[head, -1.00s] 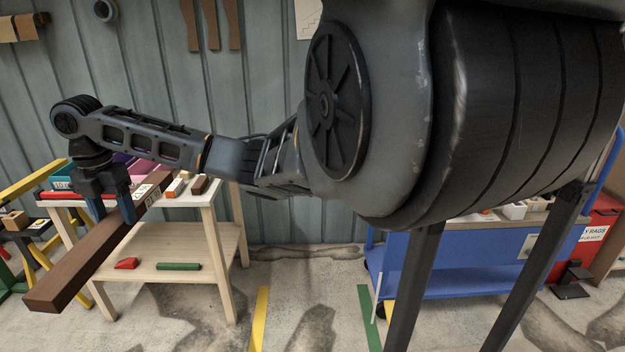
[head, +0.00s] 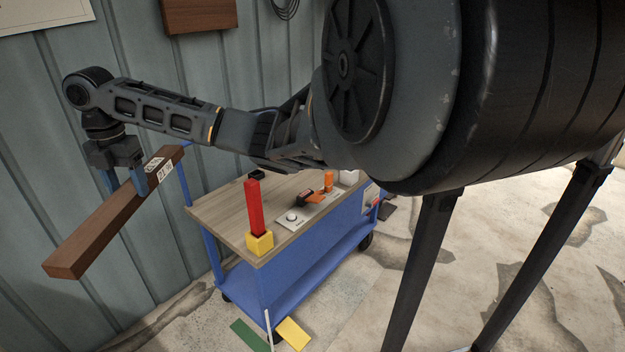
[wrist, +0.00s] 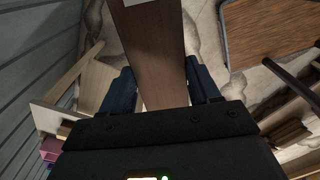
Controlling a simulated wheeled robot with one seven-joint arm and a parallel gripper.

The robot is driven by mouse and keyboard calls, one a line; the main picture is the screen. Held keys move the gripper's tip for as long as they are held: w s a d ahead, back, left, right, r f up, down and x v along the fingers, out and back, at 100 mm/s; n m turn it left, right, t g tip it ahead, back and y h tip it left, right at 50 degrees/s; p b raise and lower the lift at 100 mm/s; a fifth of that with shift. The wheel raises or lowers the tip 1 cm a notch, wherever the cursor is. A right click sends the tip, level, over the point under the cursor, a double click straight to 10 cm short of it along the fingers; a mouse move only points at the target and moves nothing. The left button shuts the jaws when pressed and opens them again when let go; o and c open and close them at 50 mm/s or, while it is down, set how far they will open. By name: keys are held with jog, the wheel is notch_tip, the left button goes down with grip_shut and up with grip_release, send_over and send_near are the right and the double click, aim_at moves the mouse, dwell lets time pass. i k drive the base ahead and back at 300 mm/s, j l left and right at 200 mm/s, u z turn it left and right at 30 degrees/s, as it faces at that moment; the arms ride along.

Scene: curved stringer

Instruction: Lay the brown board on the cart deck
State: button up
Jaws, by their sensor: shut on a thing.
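The brown board (head: 115,215) is held in the air by my gripper (head: 122,182), at the left of the head view. It slants from lower left to upper right, with a white printed label near its upper end. In the wrist view the board (wrist: 158,60) runs between the two dark fingers of my gripper (wrist: 162,90). The cart deck (head: 222,215) is pale wood on a blue frame. It lies to the right of the board, which is apart from it.
On the deck, a red bar (head: 254,205) stands upright in a yellow block (head: 259,243) at the near corner. A plate with a white knob (head: 291,217), an orange item (head: 328,181) and other small things sit farther right. The deck's left part is bare. A ribbed wall (head: 60,150) stands behind.

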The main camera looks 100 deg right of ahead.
aim_at(280, 190)
jog(key=k+l+z, duration=0.3)
jog(key=l+z, duration=0.25)
jog(key=k+l+z, duration=0.15)
jog(key=l+z, duration=0.15)
jog(key=l, duration=0.1)
